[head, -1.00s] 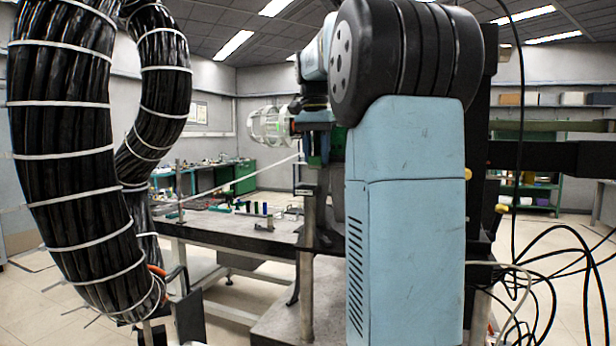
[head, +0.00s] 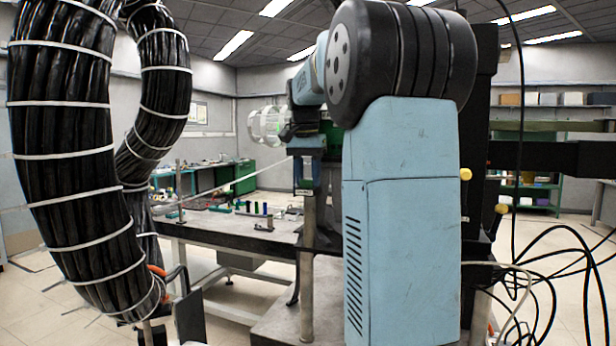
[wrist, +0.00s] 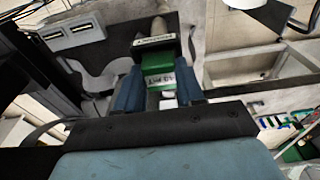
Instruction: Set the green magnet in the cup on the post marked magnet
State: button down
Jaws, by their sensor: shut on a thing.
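My gripper (wrist: 157,88) is shut, with its blue fingers on either side of a green magnet (wrist: 158,65) in the wrist view. The magnet shows a white label between the fingers. In the head view my gripper (head: 306,168) points down at the top of a grey upright post (head: 307,240). A bit of green shows at the fingertips there. The cup on the post is hidden by the gripper and magnet, so I cannot tell whether the magnet touches it or is inside.
A dark-topped bench (head: 220,222) with small parts stands behind the post. A clear cylindrical coil (head: 265,125) shows beyond the gripper. A thin pale rod (head: 240,180) slants toward the post. Loose black cables (head: 560,270) hang at the right.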

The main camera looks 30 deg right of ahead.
jog(key=shift+f, duration=0.25)
jog(key=shift+s+f, duration=0.1)
jog(key=shift+f, duration=0.4)
jog(key=c, duration=0.9)
grip_release()
jog(key=shift+c, duration=0.2)
jog(key=shift+o, duration=1.2)
jog(key=shift+r, duration=0.15)
notch_tip(320, 180, up, 13)
jog(key=a, duration=0.1)
jog(key=s+a+f+n+t, duration=0.3)
jog(key=s+a+f+n, duration=0.3)
jog(key=s+a+f, duration=0.6)
jog(key=s+a+f+n+t+y, duration=0.1)
jog(key=s+a+f+n, duration=0.3)
jog(key=s+f, duration=0.9)
notch_tip(320, 180, down, 2)
jog(key=shift+s+a+f+t, duration=0.15)
jog(key=shift+a+t, duration=0.25)
jog(key=shift+a, duration=0.3)
